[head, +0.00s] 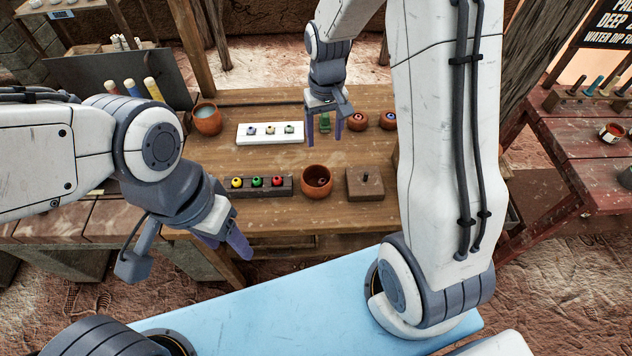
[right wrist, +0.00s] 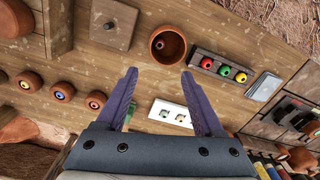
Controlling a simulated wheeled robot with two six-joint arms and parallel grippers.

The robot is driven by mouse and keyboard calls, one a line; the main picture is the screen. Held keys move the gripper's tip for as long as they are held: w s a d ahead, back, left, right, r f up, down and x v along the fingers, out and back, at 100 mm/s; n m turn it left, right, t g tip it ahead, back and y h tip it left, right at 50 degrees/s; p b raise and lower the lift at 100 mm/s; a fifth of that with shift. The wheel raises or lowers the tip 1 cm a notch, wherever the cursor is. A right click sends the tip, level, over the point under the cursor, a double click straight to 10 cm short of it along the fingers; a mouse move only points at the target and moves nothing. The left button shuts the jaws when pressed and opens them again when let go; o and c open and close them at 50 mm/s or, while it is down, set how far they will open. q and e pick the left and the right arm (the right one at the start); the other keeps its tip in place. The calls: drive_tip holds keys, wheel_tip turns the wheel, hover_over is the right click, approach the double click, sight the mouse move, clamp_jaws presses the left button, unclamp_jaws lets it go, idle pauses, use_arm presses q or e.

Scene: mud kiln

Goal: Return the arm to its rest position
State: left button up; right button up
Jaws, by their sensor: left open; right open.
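My right gripper (head: 324,138) hangs over the back half of the wooden table (head: 340,225), fingers pointing down. It is open, and in the right wrist view (right wrist: 160,78) its two purple fingers are spread with nothing between them. A small green object (head: 325,122) shows behind it in the head view; the gap between them is unclear. My left gripper (head: 226,246) is at the table's front left edge, pointing down and to the right. It is open and looks empty.
A terracotta bowl (head: 317,182) with a dark bead inside stands mid-table, between a rack (head: 262,192) of yellow, green and red beads and a peg block (head: 365,185). A white tray (head: 270,141) lies behind.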

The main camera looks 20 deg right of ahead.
wheel_tip(320, 180, up, 3)
drive_tip(key=shift+f, duration=0.15)
idle(0.3)
drive_tip(key=s+a+r+n, duration=0.3)
drive_tip(key=s+a+r, duration=0.1)
drive_tip(key=s+a, duration=0.45)
drive_tip(key=s+a+r+n, duration=0.1)
drive_tip(key=s+a+n, duration=0.1)
drive_tip(key=s, duration=0.5)
drive_tip(key=s+a+r+n+y, duration=0.1)
drive_tip(key=s+a+n, duration=0.1)
drive_tip(key=s, duration=0.6)
drive_tip(key=shift+a+n, duration=0.3)
drive_tip(key=shift+a, duration=0.6)
drive_tip(key=shift+c, duration=0.3)
